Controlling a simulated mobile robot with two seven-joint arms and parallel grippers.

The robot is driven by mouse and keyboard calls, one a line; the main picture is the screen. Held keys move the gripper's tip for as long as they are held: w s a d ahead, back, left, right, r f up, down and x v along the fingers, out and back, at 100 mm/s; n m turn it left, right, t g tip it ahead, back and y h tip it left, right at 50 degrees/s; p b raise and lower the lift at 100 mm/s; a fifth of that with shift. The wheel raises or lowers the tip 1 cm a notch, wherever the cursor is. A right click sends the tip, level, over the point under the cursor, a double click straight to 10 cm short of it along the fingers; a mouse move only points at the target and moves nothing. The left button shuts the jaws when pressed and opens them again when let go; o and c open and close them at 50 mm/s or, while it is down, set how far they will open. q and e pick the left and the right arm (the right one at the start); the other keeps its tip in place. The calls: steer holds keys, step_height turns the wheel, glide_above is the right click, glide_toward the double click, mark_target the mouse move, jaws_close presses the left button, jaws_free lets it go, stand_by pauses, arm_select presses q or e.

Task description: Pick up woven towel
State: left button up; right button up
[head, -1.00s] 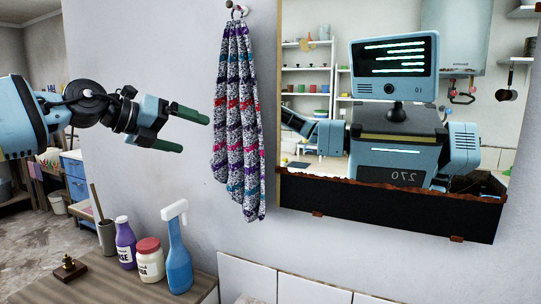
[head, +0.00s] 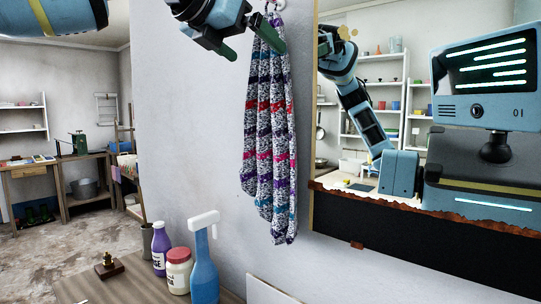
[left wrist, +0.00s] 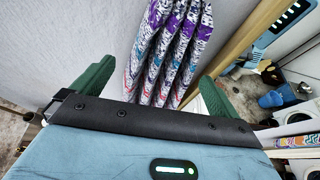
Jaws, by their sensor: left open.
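The woven towel (head: 268,140) hangs in folds from a hook on the wall, beside the mirror. It is speckled black and white with purple, red and teal bands. My left gripper (head: 252,48) is at the towel's upper part in the head view, open, its green fingers apart in front of the cloth. In the left wrist view the towel (left wrist: 165,50) hangs beyond and between the two open fingers (left wrist: 155,88). I see no cloth clamped. My right gripper is not directly in view.
A mirror (head: 350,225) with a dark lower frame is right of the towel and reflects my body. Below stand a blue spray bottle (head: 204,265), a red-lidded jar (head: 179,272) and a purple bottle (head: 159,250) on a wooden top (head: 135,285). A workbench (head: 60,170) stands far left.

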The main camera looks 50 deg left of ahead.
mark_target(263, 53)
arm_select(q)
steer(key=shift+w+f, duration=0.15)
steer(key=shift+w, duration=0.8)
steer(key=p+x, duration=0.1)
steer(key=x, duration=0.2)
steer(key=shift+w+d, duration=0.15)
steer(key=shift+w, duration=0.15)
steer(key=shift+w+f, duration=0.2)
steer(key=shift+w, duration=0.05)
steer(key=c, duration=1.7)
steer(key=shift+s+r, duration=0.1)
steer(key=shift+r, duration=0.1)
